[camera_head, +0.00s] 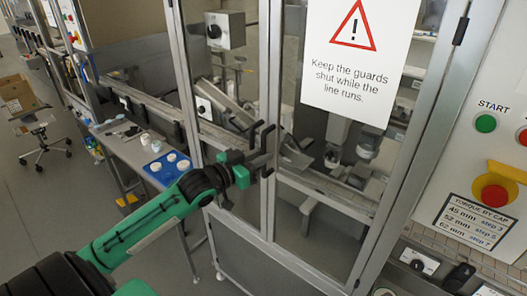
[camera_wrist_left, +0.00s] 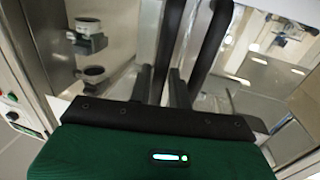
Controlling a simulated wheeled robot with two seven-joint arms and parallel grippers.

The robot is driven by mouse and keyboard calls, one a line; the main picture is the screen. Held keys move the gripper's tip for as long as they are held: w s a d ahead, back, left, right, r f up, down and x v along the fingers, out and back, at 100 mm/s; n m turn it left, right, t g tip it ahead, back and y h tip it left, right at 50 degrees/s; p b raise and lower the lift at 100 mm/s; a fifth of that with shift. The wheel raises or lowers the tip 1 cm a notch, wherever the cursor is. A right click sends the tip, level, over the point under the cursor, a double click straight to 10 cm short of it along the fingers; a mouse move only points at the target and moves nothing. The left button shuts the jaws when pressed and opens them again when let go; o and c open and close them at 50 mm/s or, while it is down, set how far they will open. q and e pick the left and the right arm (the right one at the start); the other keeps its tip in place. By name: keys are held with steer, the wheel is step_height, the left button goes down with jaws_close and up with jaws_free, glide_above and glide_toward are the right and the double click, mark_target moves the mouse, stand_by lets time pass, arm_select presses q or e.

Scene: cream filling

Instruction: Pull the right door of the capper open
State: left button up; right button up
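The capper's right door (camera_head: 318,205) is a metal-framed clear panel with a paper warning sign. It looks shut, its edge beside the left door (camera_head: 232,110). Dark upright handles stand near the seam between the doors. My left gripper (camera_head: 268,165) is at these handles, in front of the seam. In the left wrist view, the two short dark fingers (camera_wrist_left: 162,88) stand close on either side of one long black handle (camera_wrist_left: 172,35), which appears to be the right door's. The second handle (camera_wrist_left: 210,45) is beside them, outside the fingers. My right gripper is out of view.
A control panel (camera_head: 480,170) with a green start button and red stop knob is at the right. Capping heads (camera_head: 368,143) show behind the glass. At left, a side table holds a blue tray (camera_head: 153,173) with white caps.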

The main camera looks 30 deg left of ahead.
arm_select(q)
steer(key=shift+w+d, duration=0.15)
steer(key=shift+w, duration=0.35)
jaws_close()
